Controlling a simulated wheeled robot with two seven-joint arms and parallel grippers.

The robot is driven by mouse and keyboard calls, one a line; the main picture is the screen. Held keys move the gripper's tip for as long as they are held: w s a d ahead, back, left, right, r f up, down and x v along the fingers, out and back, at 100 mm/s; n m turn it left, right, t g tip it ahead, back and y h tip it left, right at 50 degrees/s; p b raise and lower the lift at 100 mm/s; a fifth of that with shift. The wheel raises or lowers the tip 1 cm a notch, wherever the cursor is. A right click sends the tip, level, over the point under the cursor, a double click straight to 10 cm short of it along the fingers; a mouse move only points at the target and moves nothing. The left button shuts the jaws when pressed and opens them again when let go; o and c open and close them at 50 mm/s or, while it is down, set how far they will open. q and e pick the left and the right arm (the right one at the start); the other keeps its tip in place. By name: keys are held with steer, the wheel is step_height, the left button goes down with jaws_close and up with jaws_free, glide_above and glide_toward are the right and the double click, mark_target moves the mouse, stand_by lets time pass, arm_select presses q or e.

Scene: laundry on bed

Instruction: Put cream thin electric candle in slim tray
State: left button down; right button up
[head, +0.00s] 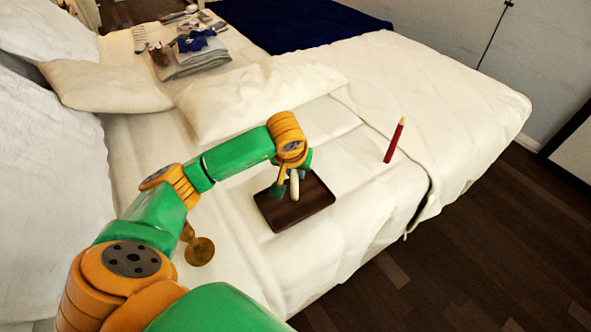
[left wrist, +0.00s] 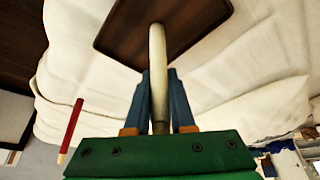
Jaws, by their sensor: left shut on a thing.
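The slim tray (head: 310,207) is a dark brown, flat rectangle lying on the bed near its front edge. My left gripper (head: 288,187) is over the tray, pointing down, and is shut on the cream thin electric candle (head: 294,186). In the left wrist view the candle (left wrist: 158,70) runs between the two fingers (left wrist: 160,100), and its far end overlaps the tray (left wrist: 190,22). I cannot tell whether that end touches the tray surface. My right gripper is in neither view.
A brass-coloured round object (head: 200,250) lies left of the tray. Pillows (head: 100,87), folded grey cloth (head: 195,62) and small items are farther back. Bare sheet surrounds the tray.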

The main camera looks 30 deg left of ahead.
arm_select(q)
steer(key=shift+f, duration=0.2)
steer(key=c, duration=0.8)
jaws_free()
steer(key=shift+o, duration=0.2)
steer(key=shift+r, duration=0.35)
steer(key=p+v, duration=0.1)
steer(key=v, duration=1.1)
steer(key=shift+f, duration=0.2)
